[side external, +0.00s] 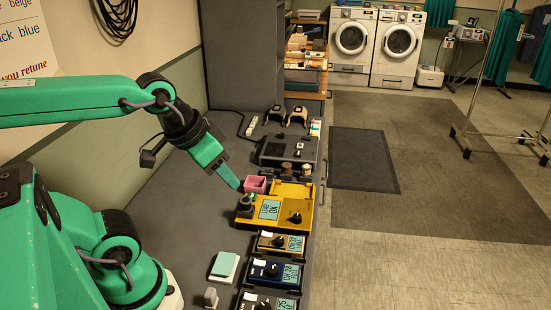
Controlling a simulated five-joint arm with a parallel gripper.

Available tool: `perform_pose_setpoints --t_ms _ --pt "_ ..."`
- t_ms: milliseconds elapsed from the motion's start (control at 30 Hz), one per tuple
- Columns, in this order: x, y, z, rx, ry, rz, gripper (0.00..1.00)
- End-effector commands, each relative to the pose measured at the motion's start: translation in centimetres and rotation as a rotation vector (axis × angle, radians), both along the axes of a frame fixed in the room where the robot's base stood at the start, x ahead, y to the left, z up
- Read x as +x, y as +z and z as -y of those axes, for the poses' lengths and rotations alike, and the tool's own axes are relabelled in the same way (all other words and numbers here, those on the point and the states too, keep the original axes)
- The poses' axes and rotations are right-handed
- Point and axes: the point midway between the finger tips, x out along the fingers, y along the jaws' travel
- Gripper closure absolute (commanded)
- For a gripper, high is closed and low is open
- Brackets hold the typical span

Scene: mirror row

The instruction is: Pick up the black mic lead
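A coiled black cable (117,14) hangs on the wall at the upper left; I cannot tell whether it is the mic lead. A thin black cord (240,122) also lies on the grey counter beside a small white strip. My gripper (238,185) points down and right, with its tip close to the pink box and the yellow unit. I cannot tell whether it touches either. Its fingers overlap in this view, so any gap is hidden. I see no lead at its tip.
The pink box (255,184) and yellow tester unit (275,211) stand near the counter's right edge. Blue (270,272) and brown-gold (279,242) packs lie in front. A teal-topped block (224,266) lies left of them. The grey counter (180,215) has bare room left of the row.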

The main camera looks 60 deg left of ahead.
Motion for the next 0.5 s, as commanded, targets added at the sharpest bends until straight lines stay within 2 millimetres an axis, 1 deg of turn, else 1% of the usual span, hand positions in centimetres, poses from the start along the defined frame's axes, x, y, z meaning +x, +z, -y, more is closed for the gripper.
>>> perform_pose_setpoints --t_ms 33,67,100,500 --pt "0.00 0.00 0.00 0.000 0.000 0.000 0.51" --pt "0.00 0.00 0.00 0.000 0.000 0.000 0.45" --pt "0.00 0.00 0.00 0.000 0.000 0.000 0.44" --pt "0.30 -0.09 -0.19 -0.005 0.018 -0.011 0.44"
